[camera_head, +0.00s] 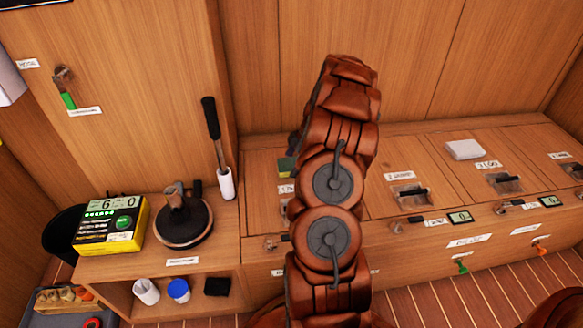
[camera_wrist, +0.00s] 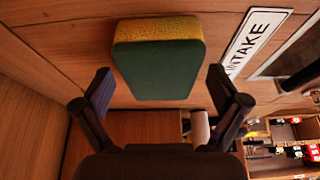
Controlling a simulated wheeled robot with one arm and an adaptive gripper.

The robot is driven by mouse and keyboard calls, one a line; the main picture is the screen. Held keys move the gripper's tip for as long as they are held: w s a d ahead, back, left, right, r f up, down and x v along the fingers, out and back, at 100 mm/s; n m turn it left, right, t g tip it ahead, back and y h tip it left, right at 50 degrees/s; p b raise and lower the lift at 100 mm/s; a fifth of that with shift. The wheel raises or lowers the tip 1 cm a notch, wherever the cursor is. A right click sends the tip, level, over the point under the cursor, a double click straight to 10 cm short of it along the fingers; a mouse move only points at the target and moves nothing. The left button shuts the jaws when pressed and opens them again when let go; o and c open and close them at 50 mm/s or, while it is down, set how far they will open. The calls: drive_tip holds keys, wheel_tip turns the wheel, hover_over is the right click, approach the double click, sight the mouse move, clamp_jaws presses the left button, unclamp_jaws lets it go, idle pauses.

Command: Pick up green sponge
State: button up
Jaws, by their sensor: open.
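The green sponge (camera_wrist: 155,72) has a dark green face and a yellow side, and it fills the upper middle of the wrist view. In the head view a small part of the sponge (camera_head: 286,168) shows on the wooden bench top, left of my arm, which hides the rest. My gripper (camera_wrist: 159,84) is open and empty. One finger is on each side of the sponge in the wrist view, with gaps visible. I cannot tell how far the fingertips are from it in depth.
An "INTAKE" label (camera_wrist: 255,42) lies right of the sponge. A black-handled lever (camera_head: 213,135) stands to the left in the head view. A white block (camera_head: 464,149) lies farther right.

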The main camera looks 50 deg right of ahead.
sight(288, 165)
drive_tip(key=shift+f+b, duration=0.25)
drive_tip(key=shift+b, duration=0.05)
idle(0.5)
drive_tip(key=c, duration=0.9)
drive_tip(key=shift+o, duration=0.2)
drive_tip(key=shift+r, duration=0.15)
wheel_tip(288, 165, up, 4)
drive_tip(key=shift+r+p, duration=0.1)
drive_tip(key=shift+p, duration=1.1)
drive_tip(key=shift+s+a, duration=0.2)
drive_tip(key=shift+s, duration=0.1)
drive_tip(key=s+a+r+p, duration=0.1)
drive_tip(key=s+a+p, duration=0.1)
drive_tip(key=s+a, duration=0.7)
drive_tip(key=s, duration=0.3)
drive_tip(key=shift+p, duration=0.35)
drive_tip(key=shift+s+a, duration=0.1)
